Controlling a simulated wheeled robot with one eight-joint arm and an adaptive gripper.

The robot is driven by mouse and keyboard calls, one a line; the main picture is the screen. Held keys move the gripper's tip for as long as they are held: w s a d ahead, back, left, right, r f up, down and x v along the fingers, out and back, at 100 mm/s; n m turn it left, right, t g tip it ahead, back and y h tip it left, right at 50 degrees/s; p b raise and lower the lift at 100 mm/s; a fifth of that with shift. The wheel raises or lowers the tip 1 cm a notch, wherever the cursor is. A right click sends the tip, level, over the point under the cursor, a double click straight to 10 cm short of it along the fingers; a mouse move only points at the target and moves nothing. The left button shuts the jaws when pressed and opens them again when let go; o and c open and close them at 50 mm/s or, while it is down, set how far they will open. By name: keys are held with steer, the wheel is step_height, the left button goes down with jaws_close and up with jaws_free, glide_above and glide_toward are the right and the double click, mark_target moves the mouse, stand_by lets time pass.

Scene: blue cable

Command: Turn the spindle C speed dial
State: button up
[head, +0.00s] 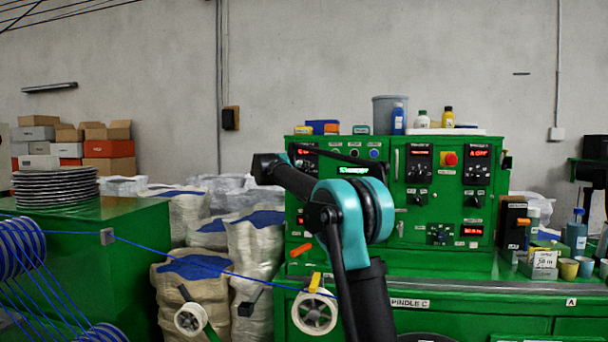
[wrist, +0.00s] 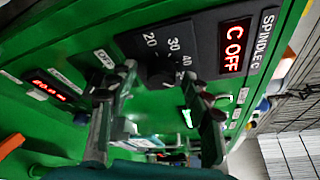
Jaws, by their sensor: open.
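The spindle C speed dial (wrist: 159,70) is a black knob on a dark plate in the wrist view, with 20, 30 and 40 marked around it. The red display (wrist: 235,47) beside it reads "C OFF", and the plate's edge carries the label SPINDLE C. My gripper (wrist: 163,84) is open, with one finger on each side of the dial in the picture. I cannot tell whether either finger touches it. In the head view the dark plate at the panel's left end (head: 303,150) is partly covered by my arm, and the gripper cannot be made out.
The green control panel (head: 398,240) carries other dials, displays and a red button (head: 450,158). A blue cable (head: 180,257) runs across the left, past sacks (head: 255,255) and white reels. Bottles and a grey bucket (head: 388,112) stand on top of the panel.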

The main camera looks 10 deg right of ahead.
steer(key=v, duration=1.1)
steer(key=shift+s+a, duration=0.3)
